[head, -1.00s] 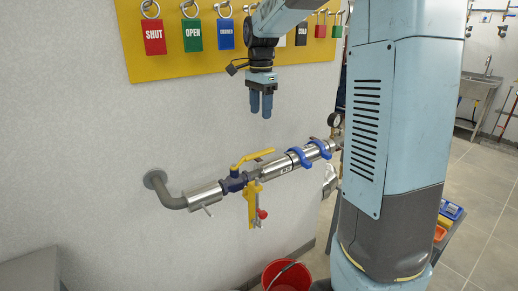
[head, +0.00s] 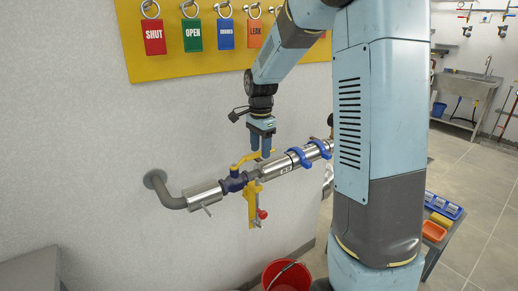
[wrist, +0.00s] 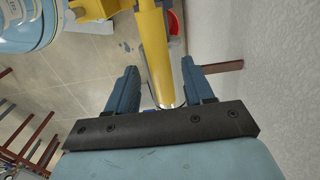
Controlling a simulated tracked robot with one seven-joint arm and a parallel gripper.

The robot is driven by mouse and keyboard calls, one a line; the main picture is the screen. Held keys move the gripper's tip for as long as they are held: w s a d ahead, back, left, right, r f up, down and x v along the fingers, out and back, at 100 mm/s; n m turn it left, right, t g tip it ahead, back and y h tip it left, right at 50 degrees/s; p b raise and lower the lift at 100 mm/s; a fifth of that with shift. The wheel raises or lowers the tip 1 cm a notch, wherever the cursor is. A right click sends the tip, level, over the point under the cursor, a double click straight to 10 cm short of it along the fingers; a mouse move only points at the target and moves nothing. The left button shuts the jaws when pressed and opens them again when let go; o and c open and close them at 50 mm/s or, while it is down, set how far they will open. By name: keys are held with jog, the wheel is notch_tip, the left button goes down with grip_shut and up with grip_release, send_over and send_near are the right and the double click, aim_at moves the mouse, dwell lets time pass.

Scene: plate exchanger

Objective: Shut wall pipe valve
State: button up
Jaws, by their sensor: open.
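The wall pipe valve (head: 233,183) has a dark blue body on a metal pipe. Its yellow lever handle (head: 240,163) lies roughly along the pipe, rising slightly to the right. My gripper (head: 261,157) is open and points down at the right end of the lever. In the wrist view my gripper (wrist: 159,68) has one finger on each side of a yellow bar, which looks like the lever (wrist: 163,55). Gaps show on both sides of the bar, the right one narrower. The fingers partly hide the lever's end in the head view.
A yellow bracket with a red knob (head: 262,214) hangs below the valve. Blue clamps (head: 301,157) hold the pipe to the right. A tag board (head: 220,60) hangs above on the wall. A red bucket (head: 287,276) stands below.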

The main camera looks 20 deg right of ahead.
jog(key=shift+f, duration=0.25)
jog(key=shift+c, duration=0.5)
grip_shut()
